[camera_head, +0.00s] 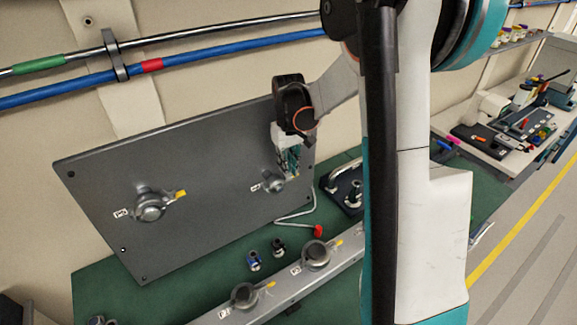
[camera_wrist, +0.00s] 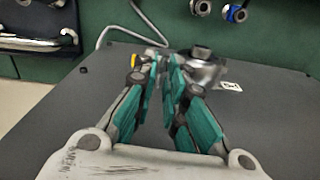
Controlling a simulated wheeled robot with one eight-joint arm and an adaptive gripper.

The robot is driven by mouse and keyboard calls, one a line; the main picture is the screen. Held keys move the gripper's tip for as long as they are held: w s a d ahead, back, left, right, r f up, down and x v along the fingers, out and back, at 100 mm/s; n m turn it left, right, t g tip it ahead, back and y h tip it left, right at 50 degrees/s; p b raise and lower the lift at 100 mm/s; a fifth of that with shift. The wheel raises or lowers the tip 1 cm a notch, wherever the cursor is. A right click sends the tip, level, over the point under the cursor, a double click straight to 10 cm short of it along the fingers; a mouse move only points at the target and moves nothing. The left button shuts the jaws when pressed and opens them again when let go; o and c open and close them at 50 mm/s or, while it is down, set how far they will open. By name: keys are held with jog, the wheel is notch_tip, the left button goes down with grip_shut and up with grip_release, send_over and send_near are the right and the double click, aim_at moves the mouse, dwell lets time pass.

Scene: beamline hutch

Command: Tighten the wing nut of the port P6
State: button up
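The dark upright panel (camera_head: 215,205) carries two round ports with wing nuts. The right port (camera_head: 273,183) has a small label beside it that is too blurred to read for certain. It also shows in the wrist view as a metal port (camera_wrist: 203,66), partly behind my right finger. A yellow wing tip (camera_wrist: 161,63) shows close to my fingertips there. My gripper (camera_head: 288,170) is at this right port, and in the wrist view its fingertips (camera_wrist: 166,62) are close together. Whether they touch or clamp the wing is not clear.
The left panel port (camera_head: 150,207) has a yellow-tipped wing. Pipes (camera_head: 190,62) run above the panel.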

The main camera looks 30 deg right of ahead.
grip_shut()
jog(key=shift+m, duration=0.4)
jog(key=m+b, duration=0.2)
jog(key=m, duration=0.1)
jog(key=shift+f+m, duration=0.1)
jog(key=shift+m, duration=0.3)
jog(key=shift+m+b, duration=0.7)
jog(key=shift+m, duration=1.6)
grip_release()
